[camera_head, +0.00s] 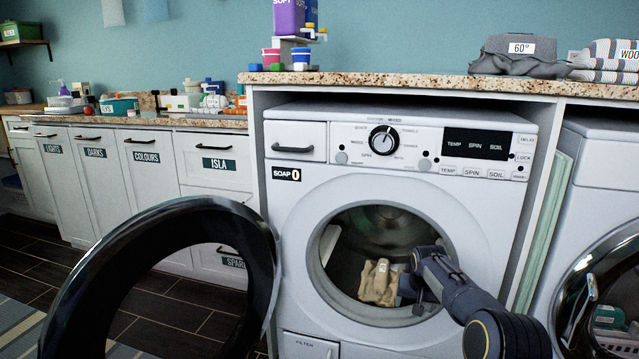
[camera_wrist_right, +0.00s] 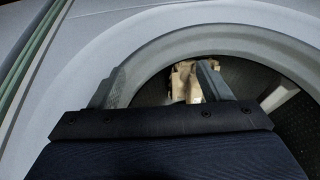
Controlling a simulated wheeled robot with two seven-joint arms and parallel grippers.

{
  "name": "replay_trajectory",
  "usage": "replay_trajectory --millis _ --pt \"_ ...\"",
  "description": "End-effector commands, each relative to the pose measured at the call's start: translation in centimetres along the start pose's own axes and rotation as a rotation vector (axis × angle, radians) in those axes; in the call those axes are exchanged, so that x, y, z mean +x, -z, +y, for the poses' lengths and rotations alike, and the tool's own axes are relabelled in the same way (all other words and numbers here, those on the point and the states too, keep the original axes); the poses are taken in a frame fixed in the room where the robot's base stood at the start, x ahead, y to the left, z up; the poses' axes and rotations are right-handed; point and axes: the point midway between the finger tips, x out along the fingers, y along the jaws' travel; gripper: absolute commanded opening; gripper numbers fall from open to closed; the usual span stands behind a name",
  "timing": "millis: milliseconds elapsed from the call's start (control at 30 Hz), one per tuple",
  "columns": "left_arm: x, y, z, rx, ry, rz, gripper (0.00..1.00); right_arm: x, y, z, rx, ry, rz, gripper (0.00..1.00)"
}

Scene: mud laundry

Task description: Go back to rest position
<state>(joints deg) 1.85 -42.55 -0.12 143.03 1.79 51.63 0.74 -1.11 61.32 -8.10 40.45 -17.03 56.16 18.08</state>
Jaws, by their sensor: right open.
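My right arm reaches into the open drum of the white washing machine (camera_head: 300,215). My right gripper (camera_head: 412,284) is at the drum mouth, open. In the wrist view its two fingers (camera_wrist_right: 158,80) stand wide apart. A beige cloth item (camera_head: 378,283) with a small tag lies low in the drum, just left of the gripper. In the wrist view the beige item (camera_wrist_right: 182,82) shows beyond and beside the right-hand finger; whether they touch I cannot tell. The round black-rimmed washer door (camera_head: 85,275) hangs wide open to the left. My left gripper is not in view.
A granite counter (camera_head: 420,84) runs above the washer, with a purple soap bottle (camera_head: 289,17) and folded grey clothes (camera_head: 515,58). A second machine (camera_head: 600,150) stands right. Labelled white cabinets (camera_head: 150,170) stand left; the dark floor (camera_head: 160,310) before them looks clear.

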Motion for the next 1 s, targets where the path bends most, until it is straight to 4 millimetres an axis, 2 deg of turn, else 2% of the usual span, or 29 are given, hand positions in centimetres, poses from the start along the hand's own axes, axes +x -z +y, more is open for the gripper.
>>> replay_trajectory --millis 33,167,233,367,500,567,700,833,900,1000 --pt "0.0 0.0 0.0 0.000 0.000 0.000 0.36 -1.5 0.1 0.6 0.005 0.010 0.002 0.71" --pt "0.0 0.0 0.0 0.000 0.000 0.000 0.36 -5.1 -0.6 1.9 0.015 0.038 -0.003 0.71" --pt "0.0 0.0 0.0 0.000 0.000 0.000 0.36 -7.5 -1.2 2.8 0.019 0.058 -0.004 0.71" --pt "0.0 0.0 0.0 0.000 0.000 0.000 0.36 -13.2 -3.6 4.7 0.027 0.108 -0.008 0.71" --pt "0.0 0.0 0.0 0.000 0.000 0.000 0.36 -19.9 -8.7 6.6 0.027 0.176 -0.009 0.71" --pt "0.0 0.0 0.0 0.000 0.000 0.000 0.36 -22.3 -11.3 7.3 0.023 0.205 -0.007 0.71" --pt "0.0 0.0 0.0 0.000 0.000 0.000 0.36 -27.0 -18.5 8.3 0.008 0.268 0.002 0.71" --pt "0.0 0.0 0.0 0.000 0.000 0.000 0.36 -29.5 -25.6 8.6 -0.012 0.316 0.012 0.71" --pt "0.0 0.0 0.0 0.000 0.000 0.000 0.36 -30.1 -28.8 8.6 -0.022 0.335 0.017 0.71" --pt "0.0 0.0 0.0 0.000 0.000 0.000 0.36 -30.4 -32.6 8.6 -0.033 0.354 0.023 0.71"
